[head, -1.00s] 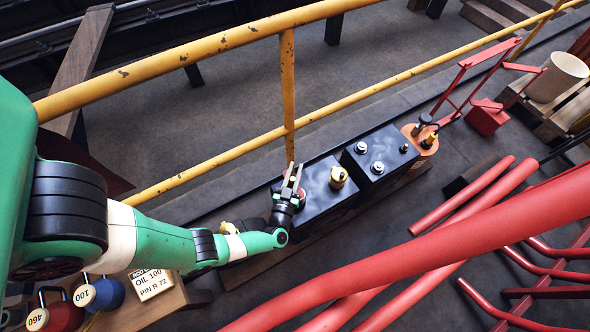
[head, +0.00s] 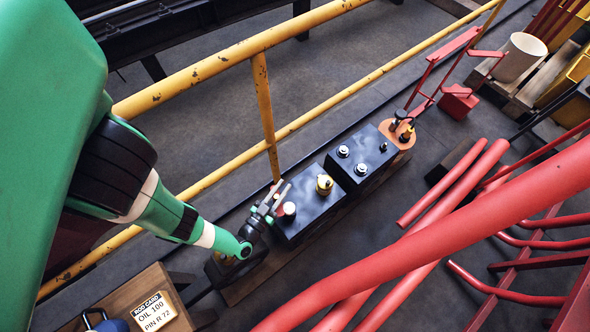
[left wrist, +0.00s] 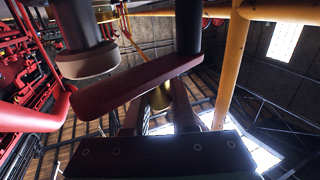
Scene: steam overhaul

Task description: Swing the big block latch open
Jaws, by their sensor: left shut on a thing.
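The big block is the near black box (head: 305,207), low on a wooden plank by the yellow railing. A round red-and-white piece (head: 288,209) and a brass cap (head: 324,184) sit on its top. My left gripper (head: 270,196) is at the block's left edge, its fingers pointing up beside the red-and-white piece. In the left wrist view a dark red flat bar (left wrist: 135,88), probably the latch, crosses close in front of the gripper, which is shut on it. A dark post meets the bar's right end. The exact grip is hidden in the head view. My right gripper does not show.
A second black box (head: 362,160) and an orange plate (head: 398,135) stand farther along the plank. The yellow railing (head: 265,115) runs close behind. Thick red pipes (head: 440,250) cross the right foreground. A wooden stand with a rod card (head: 153,310) is lower left.

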